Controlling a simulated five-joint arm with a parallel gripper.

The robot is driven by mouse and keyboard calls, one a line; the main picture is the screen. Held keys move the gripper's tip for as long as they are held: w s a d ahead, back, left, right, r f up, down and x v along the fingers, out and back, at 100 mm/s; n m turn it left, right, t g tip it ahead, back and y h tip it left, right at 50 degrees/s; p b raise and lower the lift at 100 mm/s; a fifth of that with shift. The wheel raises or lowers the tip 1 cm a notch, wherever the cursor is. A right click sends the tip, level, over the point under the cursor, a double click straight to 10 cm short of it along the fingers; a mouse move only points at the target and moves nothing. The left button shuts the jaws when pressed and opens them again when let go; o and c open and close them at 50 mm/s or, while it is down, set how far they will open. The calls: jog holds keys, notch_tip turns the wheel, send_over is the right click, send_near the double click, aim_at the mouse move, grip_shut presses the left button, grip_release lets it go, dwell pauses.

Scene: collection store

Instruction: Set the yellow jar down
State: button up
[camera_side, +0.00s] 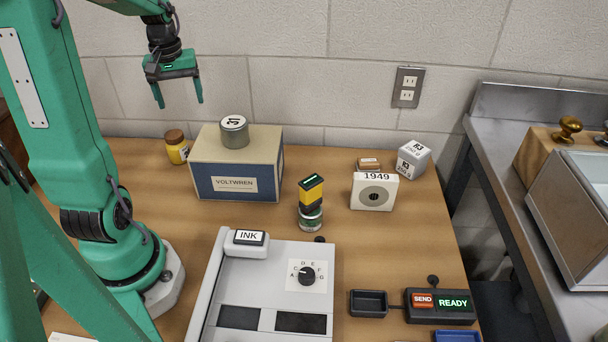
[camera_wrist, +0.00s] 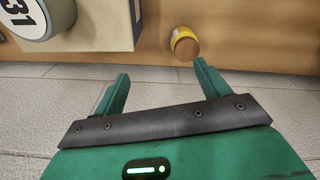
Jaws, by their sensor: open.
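The yellow jar (camera_side: 177,150) with a brown lid stands upright on the wooden table at the back left, just left of the VOLTWREN box. It also shows in the wrist view (camera_wrist: 182,36), near the table's back edge. My gripper (camera_side: 178,102) is open and empty. In the side view it hangs in the air above the jar's part of the table, near the wall, clear of the jar. In the wrist view my gripper's two fingers (camera_wrist: 160,74) are spread apart with nothing between them.
The blue and tan VOLTWREN box (camera_side: 237,165) carries a grey cylinder marked 31 (camera_side: 234,131). A black and yellow device (camera_side: 311,200), a white 1949 block (camera_side: 374,191) and a grey cube (camera_side: 413,158) stand to the right. A grey console (camera_side: 225,275) fills the front. The wall is close behind.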

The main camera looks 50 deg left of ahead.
jog(key=s+d+r+m+t, duration=0.1)
jog(key=d+m, duration=0.5)
jog(key=d, duration=0.7)
jog(key=s+d+r+m+t, duration=0.2)
jog(key=d+r+m+t, duration=0.2)
jog(key=d, duration=0.9)
jog(key=shift+s+d+r+m+h, duration=0.3)
jog(key=shift+r+m, duration=0.35)
jog(key=shift+m, duration=0.45)
